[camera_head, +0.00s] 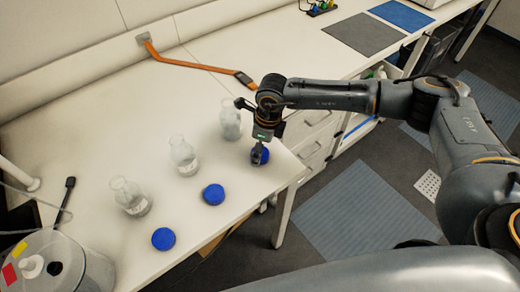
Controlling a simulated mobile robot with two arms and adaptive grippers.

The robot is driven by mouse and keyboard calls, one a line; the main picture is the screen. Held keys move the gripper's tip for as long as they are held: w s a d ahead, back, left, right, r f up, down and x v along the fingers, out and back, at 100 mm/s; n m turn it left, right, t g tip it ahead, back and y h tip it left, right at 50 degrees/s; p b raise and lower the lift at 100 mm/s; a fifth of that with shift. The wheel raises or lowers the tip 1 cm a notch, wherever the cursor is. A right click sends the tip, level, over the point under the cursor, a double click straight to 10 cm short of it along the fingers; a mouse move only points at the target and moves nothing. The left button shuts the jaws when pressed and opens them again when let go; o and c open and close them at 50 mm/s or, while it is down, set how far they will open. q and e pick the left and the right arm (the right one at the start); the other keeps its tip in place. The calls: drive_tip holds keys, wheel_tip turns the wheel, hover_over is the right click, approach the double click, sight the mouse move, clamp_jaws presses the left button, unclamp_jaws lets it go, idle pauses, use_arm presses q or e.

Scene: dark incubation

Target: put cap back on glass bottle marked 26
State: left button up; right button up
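Three clear glass bottles stand upright and uncapped in a slanting row on the white bench: a near-left bottle (130,198), a middle bottle (184,157) and a far bottle (230,121). Their markings are too small to read, so I cannot tell which is 26. Two blue caps lie in front of them, a near cap (163,239) and a middle cap (213,194). My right gripper (258,157) points down at a third blue cap (265,155) near the bench edge. The fingers partly hide this cap; I cannot tell whether they grip it. My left gripper is out of view.
An orange strap (190,66) lies along the back. The bench's front edge runs close beside the caps. Dark and blue mats lie farther right.

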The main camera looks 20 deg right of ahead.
drive_tip(key=shift+a+f, duration=0.1)
drive_tip(key=shift+f, duration=0.55)
drive_tip(key=c, duration=0.9)
drive_tip(key=shift+r, duration=0.1)
